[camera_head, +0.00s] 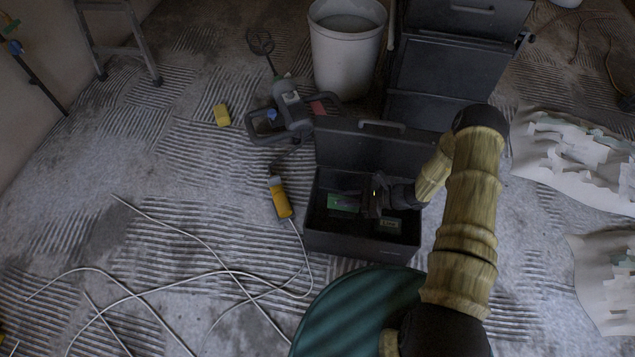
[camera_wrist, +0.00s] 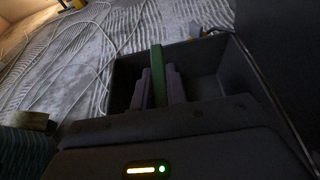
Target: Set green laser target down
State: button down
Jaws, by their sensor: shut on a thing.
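The green laser target (camera_head: 343,203) is a thin green plate inside the open dark toolbox (camera_head: 350,241). My gripper (camera_head: 366,199) reaches into the toolbox from the right and is shut on the target. In the wrist view the target (camera_wrist: 158,75) stands edge-on as a narrow green strip between the two fingers of my gripper (camera_wrist: 159,85). The toolbox walls (camera_wrist: 245,80) surround it there. I cannot tell whether the target touches the toolbox floor.
A small box-like item (camera_head: 389,225) lies in the toolbox. A yellow device (camera_head: 280,200) with a cable lies left of it, and a mixer (camera_head: 285,115) behind. A white bucket (camera_head: 345,60) and dark cases (camera_head: 450,65) stand farther back. Loose cables (camera_head: 170,280) cross the floor.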

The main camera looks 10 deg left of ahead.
jog(key=d+r+m+t+h+p, duration=0.1)
jog(key=d+r+m+t+p, duration=0.2)
jog(key=r, duration=1.1)
jog(key=d+r+m+t+h+p, duration=0.1)
jog(key=d+r+m+t+p, duration=0.2)
jog(key=d+r+p, duration=0.5)
jog(key=d+r+t, duration=0.1)
jog(key=d+r, duration=0.2)
jog(key=r, duration=0.4)
jog(key=shift+w+m+h+p, duration=0.25)
jog(key=shift+m+h+p, duration=0.05)
jog(key=shift+m+p, duration=0.1)
jog(key=shift+d+r, duration=0.1)
